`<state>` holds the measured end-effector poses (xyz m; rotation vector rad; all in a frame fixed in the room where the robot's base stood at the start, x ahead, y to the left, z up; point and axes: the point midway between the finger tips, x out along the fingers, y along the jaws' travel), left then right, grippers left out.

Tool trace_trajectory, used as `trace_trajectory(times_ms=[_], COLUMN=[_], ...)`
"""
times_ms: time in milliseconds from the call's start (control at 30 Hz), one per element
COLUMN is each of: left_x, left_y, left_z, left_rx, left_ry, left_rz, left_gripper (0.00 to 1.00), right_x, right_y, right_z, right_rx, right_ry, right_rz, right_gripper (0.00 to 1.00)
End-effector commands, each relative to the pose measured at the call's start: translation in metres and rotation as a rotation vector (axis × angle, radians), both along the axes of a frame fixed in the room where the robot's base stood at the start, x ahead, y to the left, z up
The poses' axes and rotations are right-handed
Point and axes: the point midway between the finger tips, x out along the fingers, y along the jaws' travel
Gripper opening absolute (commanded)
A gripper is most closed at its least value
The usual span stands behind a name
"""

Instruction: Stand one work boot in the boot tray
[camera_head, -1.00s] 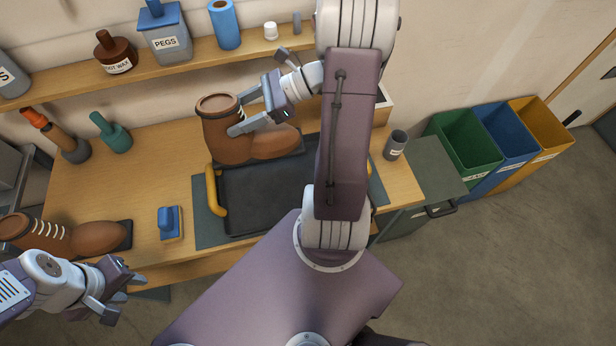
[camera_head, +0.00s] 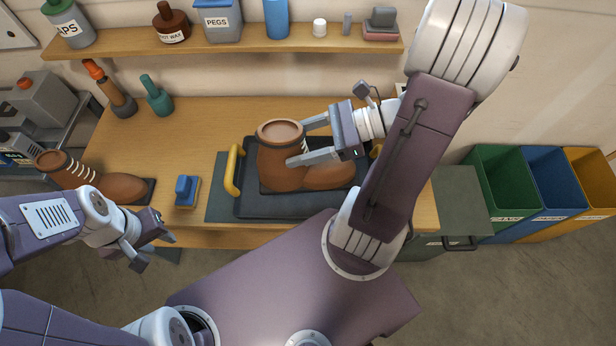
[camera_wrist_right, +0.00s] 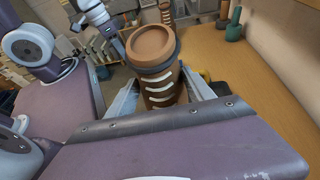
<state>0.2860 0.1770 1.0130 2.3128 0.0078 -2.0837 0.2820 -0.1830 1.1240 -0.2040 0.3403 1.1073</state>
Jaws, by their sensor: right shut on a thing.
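A brown work boot (camera_head: 280,165) stands upright within the outline of the black boot tray (camera_head: 290,207), toe to the right. I cannot tell whether its sole touches the tray floor. My right gripper (camera_head: 303,143) is shut on the boot's shaft, coming from the right. The right wrist view shows the boot's open top and pale laces (camera_wrist_right: 158,88) between the fingers (camera_wrist_right: 165,92). A second brown boot (camera_head: 122,187) stands on the bench at the left. My left gripper (camera_head: 150,243) is open and empty in front of the bench, near that boot.
The tray has yellow handles (camera_head: 233,171) and sits on a dark mat (camera_head: 217,205). A blue brush (camera_head: 186,190) lies left of it. Green and orange-topped tools (camera_head: 156,96) stand behind. A shelf (camera_head: 240,45) runs above. Colored bins (camera_head: 500,180) stand at the right.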

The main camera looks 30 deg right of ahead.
Motion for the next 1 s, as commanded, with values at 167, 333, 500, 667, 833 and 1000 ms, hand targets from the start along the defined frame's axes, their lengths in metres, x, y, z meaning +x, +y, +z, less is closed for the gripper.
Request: trace_trajectory(times_ms=[167, 333, 500, 667, 833, 1000], left_x=[0.000, 0.000, 0.000, 0.000, 0.000, 0.000], left_y=[0.000, 0.000, 0.000, 0.000, 0.000, 0.000], left_z=[0.002, 0.002, 0.008, 0.004, 0.006, 0.007], left_rx=[0.000, 0.000, 0.000, 0.000, 0.000, 0.000], left_ry=[0.000, 0.000, 0.000, 0.000, 0.000, 0.000], left_rz=[0.000, 0.000, 0.000, 0.000, 0.000, 0.000], left_gripper=[0.36, 0.36, 0.36, 0.36, 0.36, 0.36], right_x=[-0.015, -0.015, 0.002, 0.043, 0.079, 0.094], right_y=[-0.002, -0.008, -0.014, -0.029, -0.043, -0.049], right_z=[0.009, 0.010, 0.001, -0.028, -0.050, -0.060], right_rx=[-0.010, -0.022, -0.016, -0.019, -0.020, -0.021], right_ry=[0.001, -0.005, -0.002, -0.003, -0.003, -0.004], right_rz=[-0.068, -0.100, -0.093, -0.092, -0.095, -0.097], right_gripper=[0.00, 0.00, 0.00, 0.00, 0.00, 0.00])
